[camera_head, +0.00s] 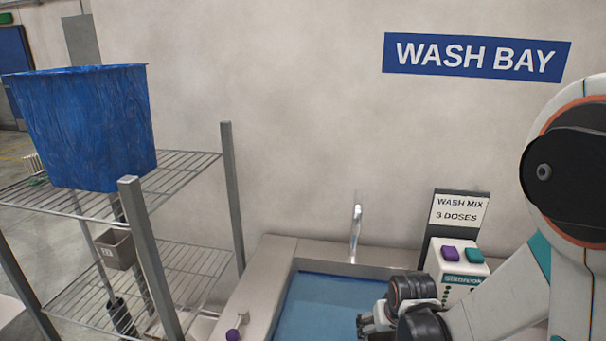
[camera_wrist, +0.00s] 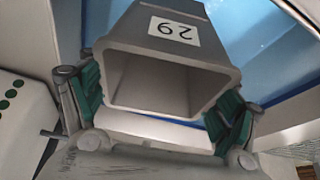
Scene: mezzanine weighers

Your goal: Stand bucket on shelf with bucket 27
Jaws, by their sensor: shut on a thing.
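My gripper (camera_wrist: 160,105) is shut on a grey bucket (camera_wrist: 150,78), with a green-padded finger on each side. The held bucket has a white label that reads 29, upside down in the wrist view. In the head view my gripper (camera_head: 372,322) is over the blue-floored sink (camera_head: 318,305), and the held bucket is hidden or too small to make out. A small grey bucket (camera_head: 115,250) with a label that looks like 27 is at the wire shelf unit (camera_head: 140,235) on the left, below the upper shelf. What it stands on is not clear.
A large blue-lined bin (camera_head: 85,125) fills much of the upper shelf (camera_head: 185,165). The lower shelf (camera_head: 190,275) has bare wire at right. A tap (camera_head: 356,230) stands behind the sink. A dispenser (camera_head: 455,262) with purple and green buttons is to its right.

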